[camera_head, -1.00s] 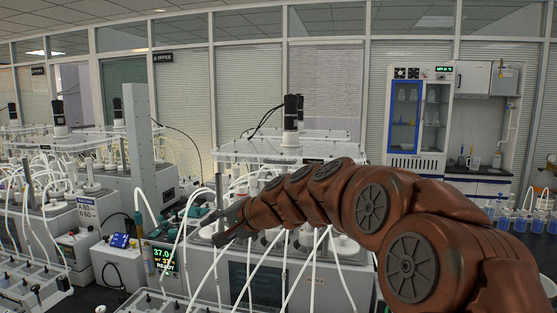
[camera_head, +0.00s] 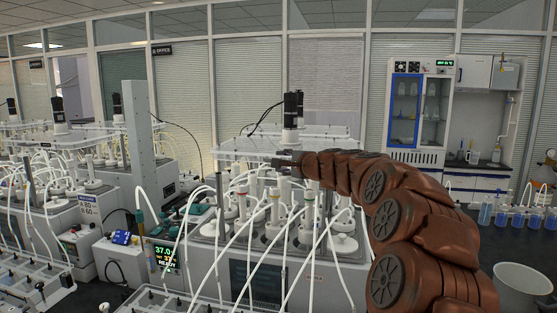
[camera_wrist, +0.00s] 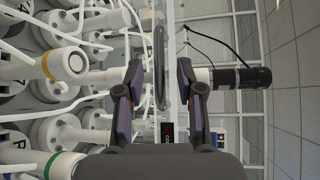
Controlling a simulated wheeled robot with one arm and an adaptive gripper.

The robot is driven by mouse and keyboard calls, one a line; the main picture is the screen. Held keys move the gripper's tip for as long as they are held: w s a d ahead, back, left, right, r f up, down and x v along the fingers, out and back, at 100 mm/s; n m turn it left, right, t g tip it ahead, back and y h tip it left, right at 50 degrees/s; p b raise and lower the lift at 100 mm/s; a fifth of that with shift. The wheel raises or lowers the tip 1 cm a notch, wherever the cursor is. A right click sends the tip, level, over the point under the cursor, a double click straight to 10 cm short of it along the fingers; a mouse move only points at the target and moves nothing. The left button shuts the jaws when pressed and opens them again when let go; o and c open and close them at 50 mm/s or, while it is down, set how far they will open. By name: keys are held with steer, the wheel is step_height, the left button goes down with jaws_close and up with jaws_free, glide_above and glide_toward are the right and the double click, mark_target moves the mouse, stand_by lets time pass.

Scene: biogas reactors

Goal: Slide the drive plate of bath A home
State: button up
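Bath A is most likely the central bath (camera_head: 265,255), though I cannot read its letter. A clear plate (camera_head: 265,148) lies level above its vessels, with a black motor (camera_head: 290,108) standing on it. In the wrist view, turned sideways, the clear plate (camera_wrist: 176,25) shows edge-on and the black motor (camera_wrist: 240,77) points right. My gripper (camera_head: 285,163) is at the plate's front. In the wrist view my gripper (camera_wrist: 159,68) is open, its fingers either side of a thin, dark, rounded edge (camera_wrist: 160,60). Gaps remain on both sides of that edge. I cannot tell whether it belongs to the drive plate.
White tubes (camera_head: 240,225) rise and cross in front of the bath. Vessels with coloured rings (camera_wrist: 75,62) crowd below my gripper. A grey column (camera_head: 141,140) stands left. A second bath setup (camera_head: 75,185) is further left. A white bowl (camera_head: 520,285) sits at the lower right.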

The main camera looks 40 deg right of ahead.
steer(key=shift+w+f+p, duration=0.15)
steer(key=shift+w+p, duration=0.05)
steer(key=shift+w, duration=0.55)
steer(key=shift+w+f+p, duration=0.15)
steer(key=shift+w, duration=0.6)
jaws_close()
